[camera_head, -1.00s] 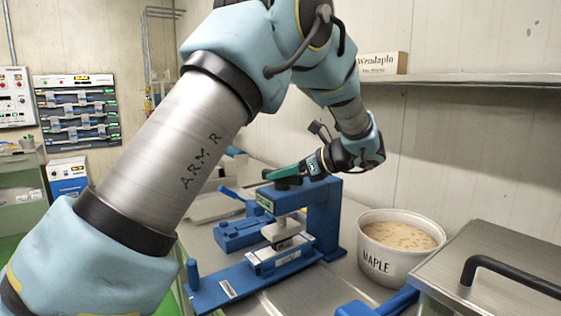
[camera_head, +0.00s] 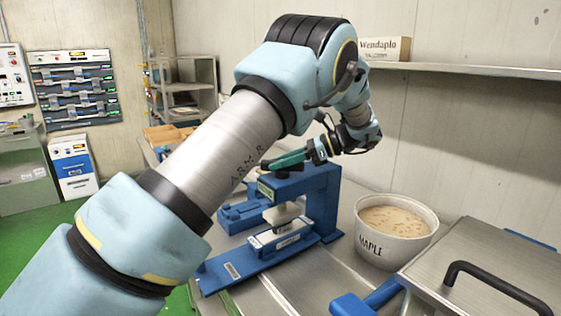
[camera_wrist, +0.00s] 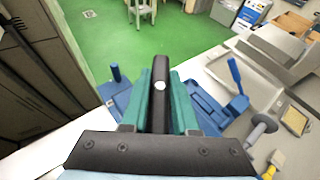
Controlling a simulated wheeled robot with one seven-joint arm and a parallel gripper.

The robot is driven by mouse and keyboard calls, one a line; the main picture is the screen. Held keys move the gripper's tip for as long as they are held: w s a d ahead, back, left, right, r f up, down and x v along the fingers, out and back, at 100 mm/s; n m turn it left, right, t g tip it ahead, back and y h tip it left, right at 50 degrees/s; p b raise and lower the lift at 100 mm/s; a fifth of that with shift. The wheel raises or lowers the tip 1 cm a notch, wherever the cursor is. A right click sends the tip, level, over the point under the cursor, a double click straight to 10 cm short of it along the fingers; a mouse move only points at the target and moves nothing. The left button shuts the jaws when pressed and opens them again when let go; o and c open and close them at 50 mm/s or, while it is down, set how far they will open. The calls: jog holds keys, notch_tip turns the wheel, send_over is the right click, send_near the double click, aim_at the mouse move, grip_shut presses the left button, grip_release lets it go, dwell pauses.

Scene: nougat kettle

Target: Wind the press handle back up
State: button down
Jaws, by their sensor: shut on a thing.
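The blue press (camera_head: 322,195) stands on the metal bench, its frame over a pale block (camera_head: 283,214) and a light tray below it. My gripper (camera_head: 286,162) is above the top of the press, its green fingers lying roughly level. In the wrist view, the green fingers are shut on both sides of a black bar with a white dot, the press handle (camera_wrist: 160,88). The handle is mostly hidden by the fingers in the head view.
A steel lid with a black handle (camera_head: 505,290) is at the front right. A wall shelf (camera_head: 470,80) runs above. Blue tools (camera_wrist: 237,90) and a metal tray lie beside the press.

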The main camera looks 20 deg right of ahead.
jog(key=shift+a, duration=0.1)
jog(key=c, duration=0.7)
grip_release()
jog(key=b+v, duration=0.3)
jog(key=v, duration=0.8)
jog(key=shift+f, duration=0.1)
